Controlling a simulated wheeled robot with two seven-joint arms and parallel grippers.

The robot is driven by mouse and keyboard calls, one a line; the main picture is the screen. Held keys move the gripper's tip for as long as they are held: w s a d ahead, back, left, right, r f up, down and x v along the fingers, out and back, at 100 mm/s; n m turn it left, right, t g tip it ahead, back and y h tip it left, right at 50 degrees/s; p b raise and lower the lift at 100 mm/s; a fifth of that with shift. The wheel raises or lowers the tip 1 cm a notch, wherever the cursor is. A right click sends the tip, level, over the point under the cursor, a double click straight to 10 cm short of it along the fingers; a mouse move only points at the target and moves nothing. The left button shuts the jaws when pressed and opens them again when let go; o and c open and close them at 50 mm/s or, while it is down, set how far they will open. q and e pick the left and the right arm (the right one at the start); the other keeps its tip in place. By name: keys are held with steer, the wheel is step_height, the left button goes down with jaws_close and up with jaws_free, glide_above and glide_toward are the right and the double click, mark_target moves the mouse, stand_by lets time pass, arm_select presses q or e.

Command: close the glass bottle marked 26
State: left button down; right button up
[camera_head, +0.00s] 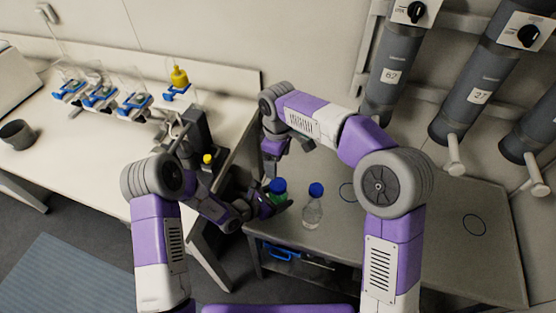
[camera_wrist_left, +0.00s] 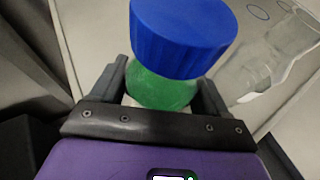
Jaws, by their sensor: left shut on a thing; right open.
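My left gripper (camera_head: 276,204) is shut on a glass bottle with green contents (camera_head: 272,198), at the left edge of the grey table. A blue cap (camera_head: 278,185) sits on top of this bottle. The left wrist view shows the blue cap (camera_wrist_left: 180,38) above the green bottle body (camera_wrist_left: 160,88) between the two fingers. I cannot tell how tightly the cap is seated. My right gripper (camera_head: 271,170) is open, just above and left of the cap. A clear bottle with a blue cap (camera_head: 313,210) stands to the right. No number 26 is legible.
The grey table (camera_head: 400,250) has drawn circles and free room on the right. Grey cylinders marked 67 (camera_head: 391,76) and 27 (camera_head: 479,97) hang behind it.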

arm_select(q)
jaws_free()
steer(key=p+v, duration=0.1)
steer(key=v, duration=0.6)
steer(key=shift+s+a+r, duration=0.1)
steer(key=shift+s+a, duration=0.1)
steer(key=shift+s, duration=0.05)
stand_by(0.3)
